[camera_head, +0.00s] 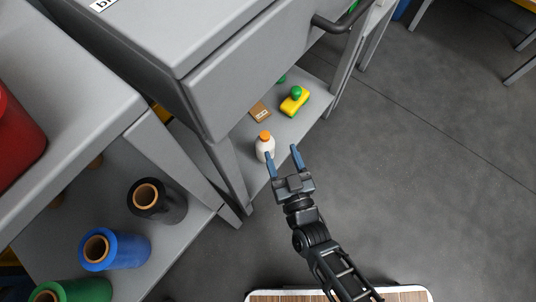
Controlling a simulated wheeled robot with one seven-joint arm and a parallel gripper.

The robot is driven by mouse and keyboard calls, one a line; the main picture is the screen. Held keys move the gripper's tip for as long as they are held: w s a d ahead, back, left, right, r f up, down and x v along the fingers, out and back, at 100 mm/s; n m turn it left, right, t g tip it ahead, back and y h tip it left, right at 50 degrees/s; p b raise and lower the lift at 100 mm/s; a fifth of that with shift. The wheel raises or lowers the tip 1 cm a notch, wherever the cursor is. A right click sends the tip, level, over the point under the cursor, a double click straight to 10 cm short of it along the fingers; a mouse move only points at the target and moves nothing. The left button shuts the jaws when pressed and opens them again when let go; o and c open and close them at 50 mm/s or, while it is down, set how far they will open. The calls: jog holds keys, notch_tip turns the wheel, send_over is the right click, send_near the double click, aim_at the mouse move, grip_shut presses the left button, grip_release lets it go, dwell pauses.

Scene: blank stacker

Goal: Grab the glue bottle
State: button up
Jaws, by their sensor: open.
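The glue bottle (262,148) is white with an orange cap and stands upright near the front edge of a low grey shelf (257,178). My gripper (282,154) is open, with its two blue-tipped fingers pointing towards the shelf. The left fingertip overlaps the bottle's right side in this view. The bottle shows on the left of the gap between the fingers, and I cannot tell whether the finger touches it. No object shows between the fingers.
A grey drawer cabinet (240,70) overhangs the shelf. Black (172,207) and blue (130,250) rolls lie at left. The floor (430,150) is clear at right.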

aim_at(263, 132)
jog(key=w+a+f+b, duration=0.1)
jog(key=w+a+f, duration=0.1)
jog(key=a+f, duration=0.1)
jog(key=shift+w+f+b, duration=0.2)
jog(key=shift+w+b, duration=0.1)
jog(key=shift+b, duration=0.1)
jog(key=b+x, duration=0.3)
jog(key=x, duration=0.4)
jog(key=shift+w+a+f, duration=0.1)
jog(key=shift+w+a, duration=0.05)
jog(key=shift+w, duration=0.15)
jog(key=shift+c, duration=0.3)
grip_shut()
jog(key=shift+r, duration=0.2)
